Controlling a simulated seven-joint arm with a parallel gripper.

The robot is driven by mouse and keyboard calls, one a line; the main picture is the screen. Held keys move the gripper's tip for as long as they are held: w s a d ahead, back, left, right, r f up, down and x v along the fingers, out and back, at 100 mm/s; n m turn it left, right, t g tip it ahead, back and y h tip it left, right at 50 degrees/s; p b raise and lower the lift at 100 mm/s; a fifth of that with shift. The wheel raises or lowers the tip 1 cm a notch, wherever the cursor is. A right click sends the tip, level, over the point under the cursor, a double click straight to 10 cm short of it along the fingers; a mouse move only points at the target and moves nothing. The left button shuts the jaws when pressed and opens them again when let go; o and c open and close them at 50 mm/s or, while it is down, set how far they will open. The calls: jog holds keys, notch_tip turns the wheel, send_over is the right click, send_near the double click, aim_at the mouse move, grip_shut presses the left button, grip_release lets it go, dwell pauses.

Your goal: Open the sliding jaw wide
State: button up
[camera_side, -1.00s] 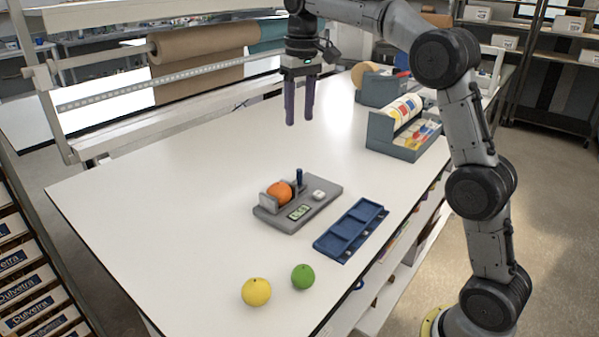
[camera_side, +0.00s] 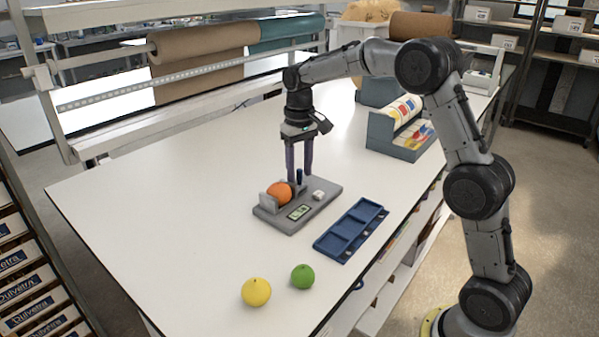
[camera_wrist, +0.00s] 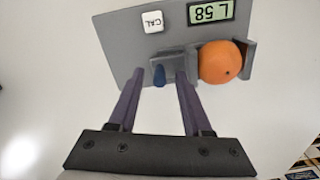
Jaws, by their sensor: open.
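A grey measuring device (camera_side: 317,210) lies on the white table. An orange fruit (camera_side: 279,194) sits between its end jaw (camera_wrist: 250,62) and its grey sliding jaw (camera_wrist: 190,66). A blue post (camera_wrist: 159,76) stands on the sliding jaw's carriage; it also shows in the side view (camera_side: 299,177). My gripper (camera_side: 299,180) points down over the device, with its purple fingers open. In the wrist view my gripper (camera_wrist: 158,74) has one fingertip on either side of the blue post, with gaps visible.
A blue compartment tray (camera_side: 350,229) lies right of the device. A yellow fruit (camera_side: 256,292) and a green fruit (camera_side: 302,276) lie near the front edge. A grey bin (camera_side: 398,138) with rolls stands at the back right. The table's left side is clear.

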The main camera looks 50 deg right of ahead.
jog(key=shift+f, duration=0.6)
grip_shut()
jog(key=shift+r, duration=0.1)
dwell(1.0)
